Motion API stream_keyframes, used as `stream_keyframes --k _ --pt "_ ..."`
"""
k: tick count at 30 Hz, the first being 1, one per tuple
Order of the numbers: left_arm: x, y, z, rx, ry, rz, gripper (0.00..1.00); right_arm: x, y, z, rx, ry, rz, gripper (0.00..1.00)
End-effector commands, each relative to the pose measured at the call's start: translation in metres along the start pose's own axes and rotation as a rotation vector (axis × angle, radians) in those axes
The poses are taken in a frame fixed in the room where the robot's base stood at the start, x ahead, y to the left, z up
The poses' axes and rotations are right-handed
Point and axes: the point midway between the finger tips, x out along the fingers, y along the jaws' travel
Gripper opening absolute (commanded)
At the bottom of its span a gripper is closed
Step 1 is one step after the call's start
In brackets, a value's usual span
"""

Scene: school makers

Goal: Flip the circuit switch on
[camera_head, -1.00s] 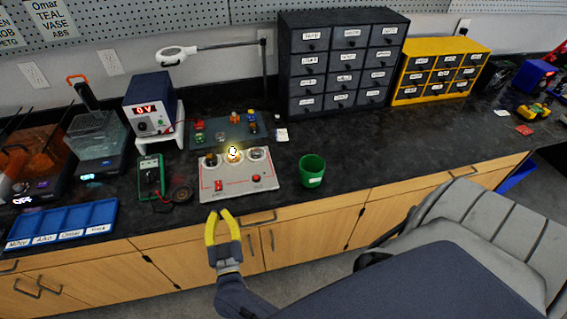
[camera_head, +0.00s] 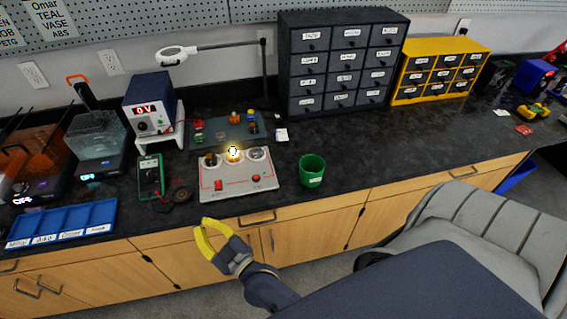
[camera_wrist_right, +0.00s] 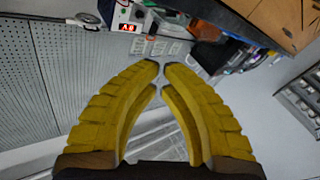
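The circuit board (camera_head: 237,189) is a pale panel near the counter's front edge. It has a red switch (camera_head: 218,184) at its left and a red button (camera_head: 256,178) at its right; their labels are too small to read. My left gripper is not in view.
A green cup (camera_head: 312,171) stands right of the board, a green multimeter (camera_head: 151,176) left of it. A power supply (camera_head: 149,105) and a component tray (camera_head: 228,131) are behind. A blue tray (camera_head: 62,224) lies at front left. Counter right of the cup is clear.

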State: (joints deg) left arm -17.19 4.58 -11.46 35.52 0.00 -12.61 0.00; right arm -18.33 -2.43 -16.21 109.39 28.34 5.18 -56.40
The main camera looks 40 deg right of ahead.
Motion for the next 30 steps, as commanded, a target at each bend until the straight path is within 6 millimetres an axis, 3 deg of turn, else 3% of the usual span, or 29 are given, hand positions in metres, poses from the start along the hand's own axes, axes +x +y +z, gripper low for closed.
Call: stream_keyframes --k 16,30 --pt "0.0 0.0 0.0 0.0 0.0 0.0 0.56 -0.042 -0.007 0.033 -0.138 -0.233 -0.221 0.0" --pt "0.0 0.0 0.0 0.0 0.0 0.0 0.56 -0.094 0.017 0.08 -0.248 -0.52 -0.3 0.0"
